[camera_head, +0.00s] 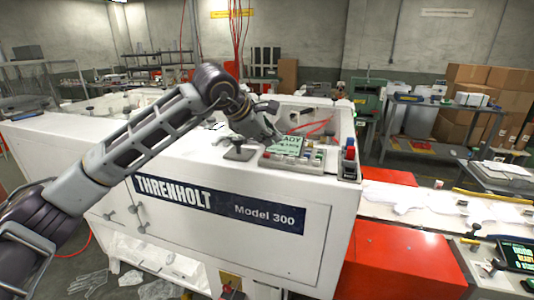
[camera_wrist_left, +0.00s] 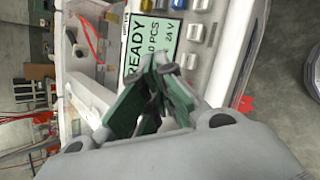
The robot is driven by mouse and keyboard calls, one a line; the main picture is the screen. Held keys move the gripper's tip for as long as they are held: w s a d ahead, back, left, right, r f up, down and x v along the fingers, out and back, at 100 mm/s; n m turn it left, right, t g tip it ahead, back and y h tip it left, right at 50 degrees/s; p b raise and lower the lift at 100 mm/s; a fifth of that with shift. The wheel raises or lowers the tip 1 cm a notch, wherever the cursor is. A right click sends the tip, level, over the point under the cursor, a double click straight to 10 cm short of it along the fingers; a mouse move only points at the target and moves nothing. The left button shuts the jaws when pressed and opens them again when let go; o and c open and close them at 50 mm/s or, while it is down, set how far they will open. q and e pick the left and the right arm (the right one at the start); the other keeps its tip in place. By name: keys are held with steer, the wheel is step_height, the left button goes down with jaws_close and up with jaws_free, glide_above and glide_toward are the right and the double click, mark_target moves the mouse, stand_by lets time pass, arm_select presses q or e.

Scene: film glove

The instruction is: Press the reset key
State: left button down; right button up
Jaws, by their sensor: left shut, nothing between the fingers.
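My left gripper (camera_head: 274,137) reaches over the white machine to its control panel (camera_head: 290,163). In the left wrist view the gripper (camera_wrist_left: 163,62) is shut, with nothing between its fingers. Its tips are over or close to the lower edge of the green display (camera_wrist_left: 150,48), which reads READY; contact cannot be told. The display (camera_head: 287,146) also shows in the head view. Pale keys (camera_wrist_left: 195,32) sit beside the display in the wrist view. No reset label is readable, so I cannot tell which key is reset; fingers may hide some keys. My right gripper is out of view.
The white THRENHOLT Model 300 machine (camera_head: 310,255) fills the middle. A black lever (camera_head: 239,152) stands left of the panel and a red-topped part (camera_head: 350,153) at its right end. Red cables (camera_head: 318,127) lie behind. A conveyor with white gloves (camera_head: 430,207) runs right.

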mark_target(269, 154)
arm_select(q)
steer(key=shift+r+p, duration=1.05)
steer(key=shift+r, duration=1.2)
